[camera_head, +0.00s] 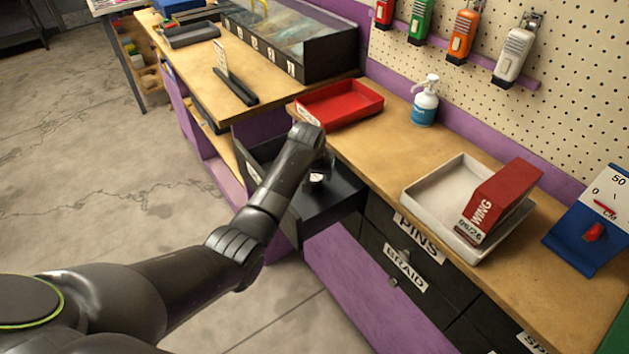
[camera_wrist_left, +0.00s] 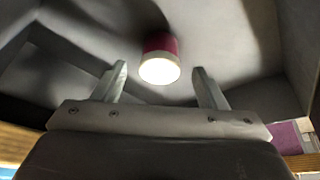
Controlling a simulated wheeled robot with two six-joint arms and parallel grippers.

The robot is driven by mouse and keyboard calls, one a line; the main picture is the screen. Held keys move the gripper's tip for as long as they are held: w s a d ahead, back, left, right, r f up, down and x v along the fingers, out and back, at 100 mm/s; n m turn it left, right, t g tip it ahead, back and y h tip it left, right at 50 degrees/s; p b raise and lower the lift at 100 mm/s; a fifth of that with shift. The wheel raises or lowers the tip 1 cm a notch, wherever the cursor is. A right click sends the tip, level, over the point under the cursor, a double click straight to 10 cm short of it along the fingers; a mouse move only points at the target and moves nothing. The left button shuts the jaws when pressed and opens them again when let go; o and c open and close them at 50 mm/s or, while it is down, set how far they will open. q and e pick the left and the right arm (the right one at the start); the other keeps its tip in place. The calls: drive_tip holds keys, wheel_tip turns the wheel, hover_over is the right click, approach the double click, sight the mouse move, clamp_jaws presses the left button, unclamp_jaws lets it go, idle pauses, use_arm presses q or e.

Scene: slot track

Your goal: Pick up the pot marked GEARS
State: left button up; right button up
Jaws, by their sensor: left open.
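A small pot (camera_wrist_left: 160,58) with a dark red side and a pale, bright end stands in the open dark drawer (camera_head: 345,196). No GEARS marking can be read on it. In the head view only a small pale and dark bit at the drawer shows beside my left wrist, and I cannot tell whether it is the pot. My left gripper (camera_wrist_left: 158,70) is open over the drawer, its two fingers pointing towards the pot. The pot appears between and slightly beyond the fingertips, with gaps on both sides. My right gripper is in neither view.
A red tray (camera_head: 340,104), a blue-labelled pump bottle (camera_head: 425,103) and a white tray (camera_head: 427,190) with a red WING box (camera_head: 499,199) stand on the bench. Shut drawers marked PINS (camera_head: 418,236) and BRAID (camera_head: 404,267) sit right of the open one.

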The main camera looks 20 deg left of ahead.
use_arm(q)
drive_tip(key=shift+x, duration=1.25)
drive_tip(key=c, duration=1.1)
